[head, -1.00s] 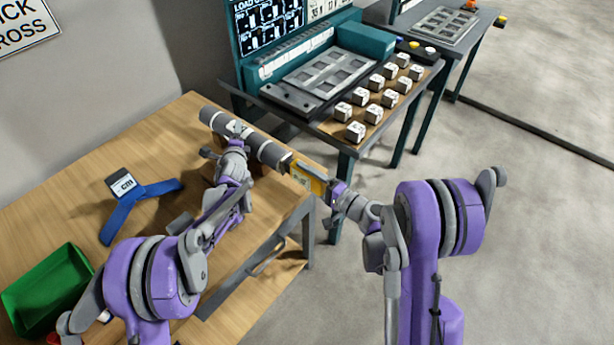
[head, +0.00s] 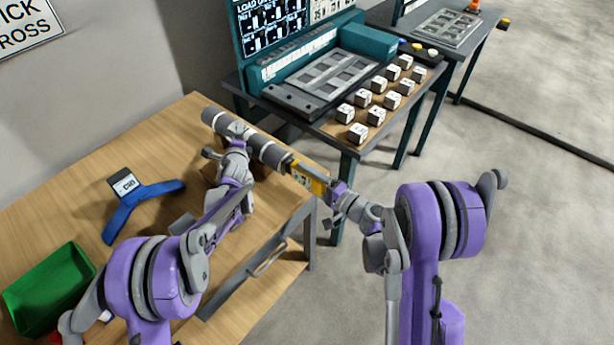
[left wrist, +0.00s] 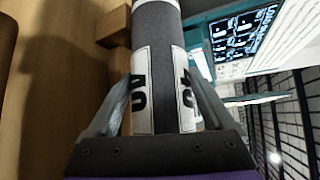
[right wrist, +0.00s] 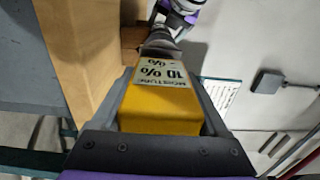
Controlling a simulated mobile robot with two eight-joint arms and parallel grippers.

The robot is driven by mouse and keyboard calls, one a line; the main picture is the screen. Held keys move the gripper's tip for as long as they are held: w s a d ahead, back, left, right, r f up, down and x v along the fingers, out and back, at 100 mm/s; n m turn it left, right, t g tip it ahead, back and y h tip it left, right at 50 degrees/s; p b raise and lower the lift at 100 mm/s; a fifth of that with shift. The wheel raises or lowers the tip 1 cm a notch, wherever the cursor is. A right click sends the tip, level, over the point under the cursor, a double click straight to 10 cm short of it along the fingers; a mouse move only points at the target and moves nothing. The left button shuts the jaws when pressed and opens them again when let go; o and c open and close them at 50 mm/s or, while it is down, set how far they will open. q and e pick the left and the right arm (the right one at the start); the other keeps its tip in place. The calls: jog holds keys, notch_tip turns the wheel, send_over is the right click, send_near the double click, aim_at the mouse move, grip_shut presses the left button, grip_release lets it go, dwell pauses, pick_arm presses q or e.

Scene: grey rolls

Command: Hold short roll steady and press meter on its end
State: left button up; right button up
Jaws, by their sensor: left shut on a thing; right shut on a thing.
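The short grey roll (head: 270,152) lies along the far right edge of the wooden table, with light bands and a white label. My left gripper (head: 234,150) is shut on it; in the left wrist view the fingers straddle the roll (left wrist: 158,35) at its label. My right gripper (head: 328,185) is shut on the yellow meter (head: 308,180). In the right wrist view the meter (right wrist: 160,108) reads "10 %", and its far end points at the roll's end. The meter's tip is at or very near the roll's end; contact cannot be made out.
A teal bench with several white cubes (head: 375,105) stands beyond the table. Open floor (head: 530,220) lies to the right.

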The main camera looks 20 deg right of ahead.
aim_at(325, 188)
jog(key=v, duration=0.7)
dwell(0.5)
pick_arm(q)
jog(key=o, duration=1.4)
jog(key=v, duration=1.2)
jog(key=shift+s+f, duration=0.1)
jog(key=shift+f, duration=0.05)
